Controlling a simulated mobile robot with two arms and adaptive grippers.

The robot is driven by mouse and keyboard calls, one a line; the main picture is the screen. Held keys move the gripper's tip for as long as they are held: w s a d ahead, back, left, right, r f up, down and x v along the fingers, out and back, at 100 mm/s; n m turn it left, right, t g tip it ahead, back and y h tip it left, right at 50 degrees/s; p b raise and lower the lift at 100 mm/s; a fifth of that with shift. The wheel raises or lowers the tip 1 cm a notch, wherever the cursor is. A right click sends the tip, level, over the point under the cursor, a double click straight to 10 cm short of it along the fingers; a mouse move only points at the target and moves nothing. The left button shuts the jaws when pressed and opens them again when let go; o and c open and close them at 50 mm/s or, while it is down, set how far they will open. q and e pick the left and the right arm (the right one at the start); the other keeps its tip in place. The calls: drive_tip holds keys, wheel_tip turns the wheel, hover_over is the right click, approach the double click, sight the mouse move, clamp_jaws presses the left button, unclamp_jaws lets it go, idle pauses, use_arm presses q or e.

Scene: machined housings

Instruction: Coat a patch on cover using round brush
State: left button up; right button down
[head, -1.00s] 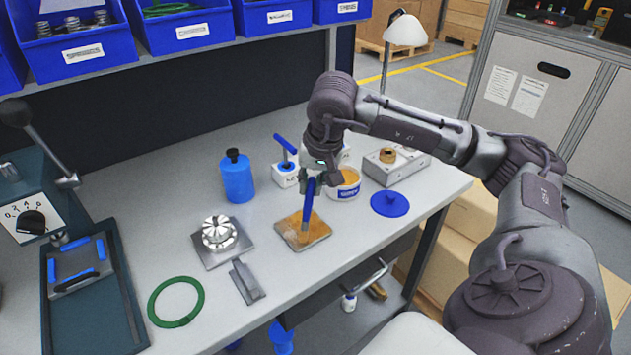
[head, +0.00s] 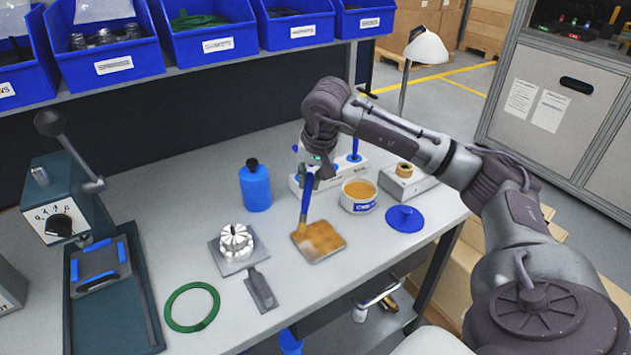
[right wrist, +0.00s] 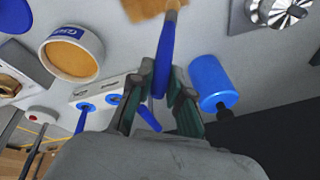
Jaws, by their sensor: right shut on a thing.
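The cover (head: 322,241), a flat square plate with an orange-brown coat on its top, lies on the bench. My right gripper (head: 312,176) is shut on the blue handle of the round brush (head: 306,204) above the cover. The brush slants, and its tip is at the cover's left part, seemingly touching it. In the right wrist view the brush handle (right wrist: 163,65) lies between the fingers (right wrist: 160,85), and an edge of the cover (right wrist: 145,8) shows at the top. A white tub of orange-brown paste (head: 359,203) stands open right of the cover. My left gripper is out of view.
A blue lid (head: 405,219) lies right of the tub. A blue bottle (head: 255,188) and a white holder with blue-handled tools (head: 347,168) stand behind. A finned metal part (head: 236,241), a grey flat tool (head: 261,289) and a green ring (head: 192,306) lie to the left.

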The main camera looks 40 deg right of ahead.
drive_tip(key=shift+w, duration=0.15)
drive_tip(key=shift+r+p, duration=0.55)
drive_tip(key=shift+r, duration=0.1)
drive_tip(key=shift+r+p, duration=1.65)
drive_tip(key=shift+r, duration=0.7)
drive_tip(key=shift+r+p, duration=1.2)
drive_tip(key=shift+r, duration=0.35)
drive_tip(key=shift+f, duration=0.15)
